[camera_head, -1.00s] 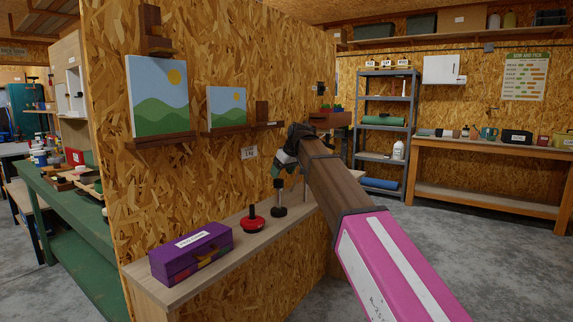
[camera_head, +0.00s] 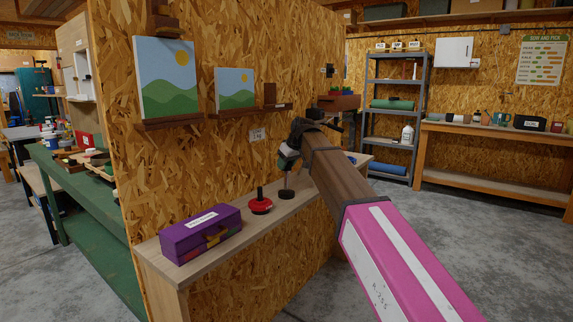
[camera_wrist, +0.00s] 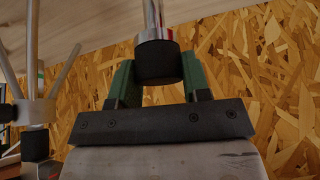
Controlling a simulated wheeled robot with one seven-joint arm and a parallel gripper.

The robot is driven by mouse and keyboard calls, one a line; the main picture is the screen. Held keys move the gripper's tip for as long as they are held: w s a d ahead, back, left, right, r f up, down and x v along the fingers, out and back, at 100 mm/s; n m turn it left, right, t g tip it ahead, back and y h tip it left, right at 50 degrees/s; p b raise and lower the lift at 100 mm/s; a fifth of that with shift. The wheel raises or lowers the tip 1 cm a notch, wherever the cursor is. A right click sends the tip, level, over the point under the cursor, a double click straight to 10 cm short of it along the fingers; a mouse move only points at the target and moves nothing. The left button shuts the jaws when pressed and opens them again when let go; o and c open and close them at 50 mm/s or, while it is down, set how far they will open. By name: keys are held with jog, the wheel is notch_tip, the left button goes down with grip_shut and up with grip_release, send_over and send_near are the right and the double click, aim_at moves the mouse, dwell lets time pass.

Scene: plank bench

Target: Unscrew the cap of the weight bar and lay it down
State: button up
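The weight bar (camera_head: 287,191) stands upright on the wooden ledge, its dark round base down; its top is hidden at my gripper. My gripper (camera_head: 289,158) is at the bar's upper end. In the wrist view, a black cylindrical cap (camera_wrist: 158,62) sits at the end of a shiny metal rod. The green fingers of my gripper (camera_wrist: 159,80) lie on both sides of the cap. I see no clear gap, but cannot tell whether they press on it.
A red disc with a black knob (camera_head: 260,205) stands left of the bar. A purple labelled box (camera_head: 201,233) is at the ledge's near end. The ledge (camera_head: 234,237) has bare room between and in front of them. The chipboard wall (camera_head: 190,180) rises close behind.

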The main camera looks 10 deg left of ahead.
jog(key=shift+w+n+g, duration=0.1)
jog(key=shift+n+g, duration=0.3)
jog(key=shift+n, duration=0.4)
jog(key=shift+c, duration=0.4)
jog(key=shift+n+g+y, duration=0.3)
jog(key=shift+n, duration=0.4)
jog(key=shift+n+g, duration=0.7)
jog(key=shift+n, duration=0.7)
jog(key=shift+n+g, duration=0.4)
jog(key=shift+n, duration=0.3)
jog(key=shift+n+g, duration=0.4)
jog(key=shift+n, duration=0.3)
